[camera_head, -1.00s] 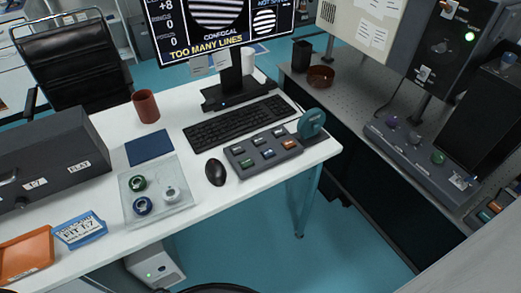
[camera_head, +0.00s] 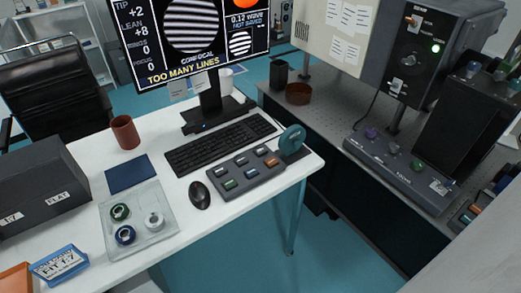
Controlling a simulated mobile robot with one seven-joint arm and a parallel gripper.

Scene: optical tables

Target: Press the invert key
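A dark grey keypad (camera_head: 226,192) with several coloured keys lies on the white desk (camera_head: 175,222), right of the black mouse (camera_head: 199,195) and in front of the keyboard (camera_head: 220,143). Its keys include a green key (camera_head: 230,184), a blue key (camera_head: 251,172), an orange key (camera_head: 272,162) and pale ones. The key labels are too small to read, so I cannot tell which is invert. The monitor (camera_head: 192,45) shows a striped disc and "TOO MANY LINES". My gripper is not in view.
A teal tape dispenser-like object (camera_head: 292,141) stands at the keypad's far right end. A glass tray (camera_head: 137,238) with several round parts lies left of the mouse. A brown cup (camera_head: 125,132) stands behind. An optical bench (camera_head: 327,111) with instruments is at right.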

